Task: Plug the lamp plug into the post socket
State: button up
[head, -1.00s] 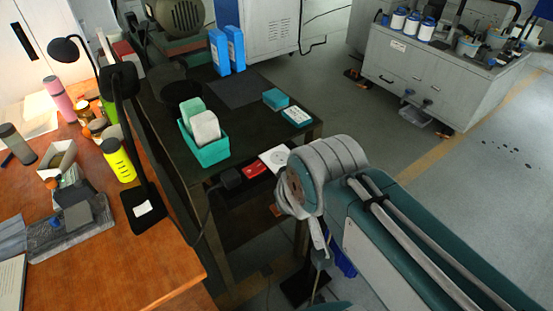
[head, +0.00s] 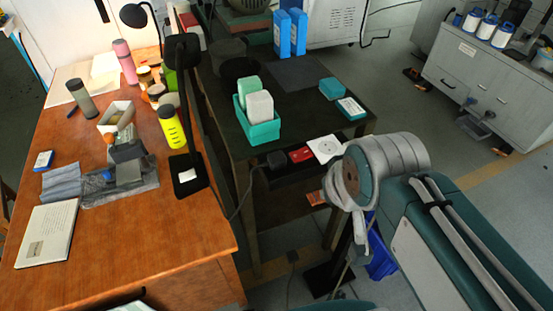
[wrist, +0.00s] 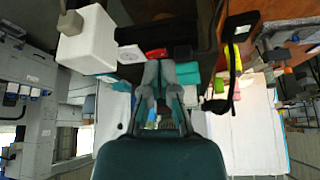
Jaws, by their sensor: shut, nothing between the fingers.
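The lamp plug (head: 277,160) is a black block at the near edge of the dark table, with a dark cable hanging from it toward the desk. It also shows small in the wrist view (wrist: 183,53), beyond my fingertips. A black desk lamp (head: 190,172) stands on the wooden desk. A white box (wrist: 90,40) with a grey fitting, seemingly the post socket, is at the upper left of the wrist view. Its socket openings do not show. In the head view my arm hides it. My gripper (wrist: 160,68) is shut and empty, apart from the plug.
The dark table (head: 225,135) holds a teal tub (head: 262,133), blue bottles (head: 290,33), a red item (head: 301,155) and a white card (head: 325,148). A dark base plate (head: 325,280) is on the floor below my arm. The wooden desk (head: 130,235) is cluttered.

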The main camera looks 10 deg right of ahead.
jog(key=o, duration=1)
jog(key=shift+w+r, duration=0.15)
jog(key=shift+w, duration=0.15)
jog(key=shift+o, duration=1.1)
jog(key=w+a+r+n+g, duration=0.1)
jog(key=w+a+g, duration=0.1)
jog(key=w, duration=0.6)
jog(key=shift+r, duration=0.15)
jog(key=n+g, duration=0.1)
jog(key=g, duration=0.1)
send_near(277, 156)
jog(key=shift+w+a+r, duration=0.1)
jog(key=shift+a, duration=0.05)
jog(key=shift+w+f, duration=0.15)
jog(key=shift+f, duration=1.25)
jog(key=shift+w+f, duration=0.15)
jog(key=shift+f, duration=1.2)
jog(key=f, duration=0.5)
jog(key=shift+w+f, duration=0.1)
jog(key=shift+w, duration=0.3)
